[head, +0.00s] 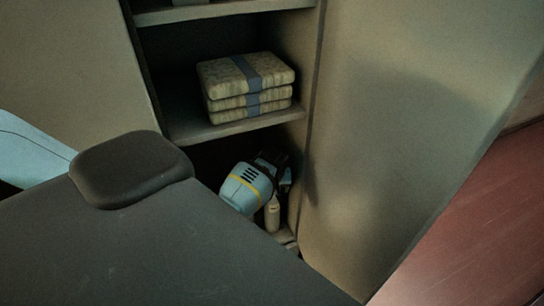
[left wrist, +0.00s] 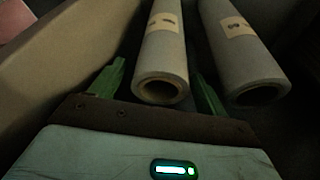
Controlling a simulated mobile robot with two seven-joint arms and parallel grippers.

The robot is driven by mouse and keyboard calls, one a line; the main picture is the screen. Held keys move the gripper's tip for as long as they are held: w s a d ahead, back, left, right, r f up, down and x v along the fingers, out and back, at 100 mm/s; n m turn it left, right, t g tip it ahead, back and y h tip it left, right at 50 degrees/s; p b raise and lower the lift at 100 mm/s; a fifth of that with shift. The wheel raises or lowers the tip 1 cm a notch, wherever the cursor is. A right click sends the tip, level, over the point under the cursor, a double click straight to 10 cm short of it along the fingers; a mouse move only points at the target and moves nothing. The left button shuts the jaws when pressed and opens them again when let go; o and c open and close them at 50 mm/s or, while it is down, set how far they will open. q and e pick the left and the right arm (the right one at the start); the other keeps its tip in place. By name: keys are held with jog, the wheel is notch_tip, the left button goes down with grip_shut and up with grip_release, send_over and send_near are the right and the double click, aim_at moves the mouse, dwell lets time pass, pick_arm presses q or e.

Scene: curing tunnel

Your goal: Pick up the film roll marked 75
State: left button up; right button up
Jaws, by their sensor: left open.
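Two grey film rolls show in the left wrist view, their hollow ends facing me. The nearer-left film roll (left wrist: 160,60) has its end between the two green fingers of my open left gripper (left wrist: 159,90). The other film roll (left wrist: 243,55) lies to the right, outside the fingers. Each has a pale label, too small and dark to read, so I cannot tell which is marked 75. In the head view my left gripper (head: 275,168) is inside the lower shelf bay, largely hidden by its own wrist. My right gripper is not in view.
A shelf unit (head: 222,131) surrounds the left hand closely. A strapped stack of patterned bundles (head: 248,85) sits on the shelf above it. A pale upright object (head: 272,214) stands just below the hand. A plain beige panel (head: 400,130) is to the right.

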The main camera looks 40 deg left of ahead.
pick_arm(q)
jog(key=shift+c, duration=0.5)
grip_shut()
jog(key=shift+r, duration=0.2)
